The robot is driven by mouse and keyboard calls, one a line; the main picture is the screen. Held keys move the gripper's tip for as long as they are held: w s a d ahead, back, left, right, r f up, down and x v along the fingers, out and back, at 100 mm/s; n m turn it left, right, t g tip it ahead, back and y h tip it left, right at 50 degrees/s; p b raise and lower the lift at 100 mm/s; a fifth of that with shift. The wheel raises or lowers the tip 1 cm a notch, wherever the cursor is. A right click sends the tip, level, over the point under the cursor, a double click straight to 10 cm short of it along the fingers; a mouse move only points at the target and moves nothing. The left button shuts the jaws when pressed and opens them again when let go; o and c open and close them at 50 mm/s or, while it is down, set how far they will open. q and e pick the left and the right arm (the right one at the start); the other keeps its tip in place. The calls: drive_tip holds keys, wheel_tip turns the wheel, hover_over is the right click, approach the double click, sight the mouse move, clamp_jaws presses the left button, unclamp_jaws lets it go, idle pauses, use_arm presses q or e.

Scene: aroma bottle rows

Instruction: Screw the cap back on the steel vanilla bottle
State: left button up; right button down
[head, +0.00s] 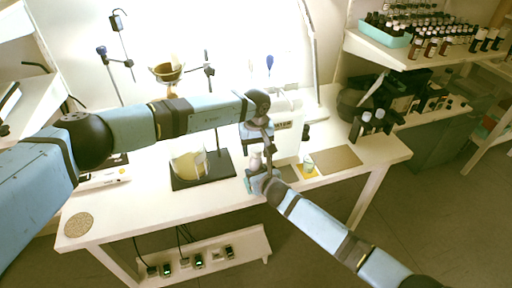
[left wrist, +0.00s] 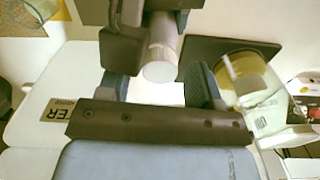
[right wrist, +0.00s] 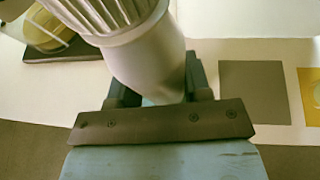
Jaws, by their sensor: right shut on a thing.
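The steel vanilla bottle (head: 256,161) is pale and held above the front of the table, roughly upright. In the right wrist view its smooth silvery body (right wrist: 148,60) sits between my right fingers, and a ribbed cap (right wrist: 105,14) is on its top. I cannot tell how tightly the cap is seated. My right gripper (head: 258,176) is shut on the bottle. My left gripper (head: 264,140) is just above it, pointing down. In the left wrist view the left fingers (left wrist: 160,88) stand apart on either side of the pale round cap top (left wrist: 159,71), with gaps beside it.
A black stand (head: 222,174) with a glass beaker (head: 188,165) of yellow contents is left of the grippers. A white labelled device (head: 289,128) stands just behind. A yellow mat (head: 307,173) and brown mat (head: 337,159) lie to the right. The front left tabletop is mostly clear.

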use_arm(q)
drive_tip(key=shift+r, duration=2.25)
drive_tip(key=shift+c, duration=0.3)
